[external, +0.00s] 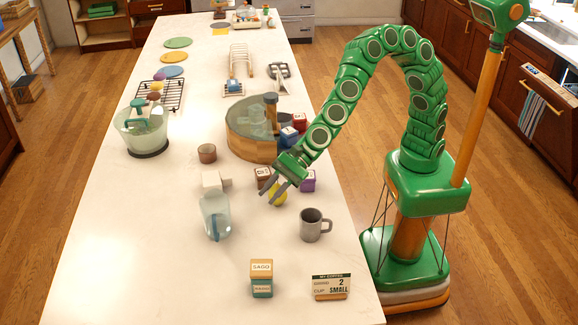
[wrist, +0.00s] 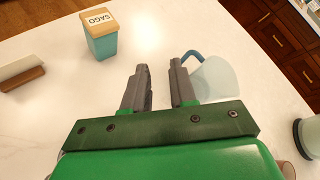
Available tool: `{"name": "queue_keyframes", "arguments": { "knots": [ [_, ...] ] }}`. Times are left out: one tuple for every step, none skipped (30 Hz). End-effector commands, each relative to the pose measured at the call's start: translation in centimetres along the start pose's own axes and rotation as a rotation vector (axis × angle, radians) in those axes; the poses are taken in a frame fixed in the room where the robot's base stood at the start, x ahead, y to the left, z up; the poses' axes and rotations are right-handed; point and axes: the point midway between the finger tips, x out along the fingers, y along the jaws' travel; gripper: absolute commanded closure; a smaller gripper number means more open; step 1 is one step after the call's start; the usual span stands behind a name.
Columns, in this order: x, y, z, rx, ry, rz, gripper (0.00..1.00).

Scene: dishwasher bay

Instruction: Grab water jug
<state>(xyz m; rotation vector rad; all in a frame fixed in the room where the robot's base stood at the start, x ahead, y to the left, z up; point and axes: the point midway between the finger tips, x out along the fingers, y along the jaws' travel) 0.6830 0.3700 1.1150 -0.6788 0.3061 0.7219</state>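The water jug (external: 215,218) is clear with a blue handle and stands upright on the white counter, front and left of my gripper (external: 271,191) in the external view. My gripper is open, with its two grey fingers apart and nothing between them. In the wrist view, the jug (wrist: 217,82) is just right of my gripper (wrist: 160,75), partly hidden behind the right finger. Its blue handle (wrist: 191,56) shows beyond that finger. I cannot tell the exact height of the fingers above the counter.
A sago canister (external: 261,278), a grey mug (external: 311,226) and a small sign (external: 330,287) stand near the counter's front. White blocks (external: 214,180) sit behind the jug. A wooden tub (external: 240,140) and a glass bowl (external: 143,130) stand farther back. The counter left of the jug is clear.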

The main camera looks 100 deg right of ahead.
Motion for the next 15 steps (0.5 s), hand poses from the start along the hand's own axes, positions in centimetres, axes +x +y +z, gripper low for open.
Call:
{"name": "queue_keyframes", "arguments": {
  "knots": [
    [1.4, 0.1, -0.2, 0.069, 0.004, -0.028, 0.74],
    [2.1, 0.0, -0.3, 0.116, 0.006, -0.048, 0.74],
    [3.1, -0.2, -0.7, 0.177, 0.009, -0.08, 0.74],
    [3.9, -0.3, -0.9, 0.222, 0.012, -0.101, 0.74],
    [4.5, -0.4, -1.2, 0.266, 0.013, -0.125, 0.74],
    [5.4, -0.7, -1.5, 0.325, 0.013, -0.159, 0.74],
    [6.0, -0.7, -1.9, 0.369, 0.015, -0.181, 0.74],
    [6.6, -0.9, -2.3, 0.412, 0.017, -0.207, 0.74],
    [7.4, -0.9, -2.9, 0.464, 0.019, -0.238, 0.74],
    [7.9, -0.9, -3.4, 0.501, 0.02, -0.259, 0.74],
    [8.3, -1.0, -3.7, 0.535, 0.02, -0.283, 0.74],
    [8.8, -1.1, -4.2, 0.576, 0.019, -0.311, 0.74],
    [9.1, -1.1, -4.6, 0.605, 0.019, -0.328, 0.74],
    [9.4, -1.1, -4.9, 0.629, 0.019, -0.346, 0.74],
    [9.8, -1.2, -5.4, 0.657, 0.018, -0.369, 0.74]
  ]
}}
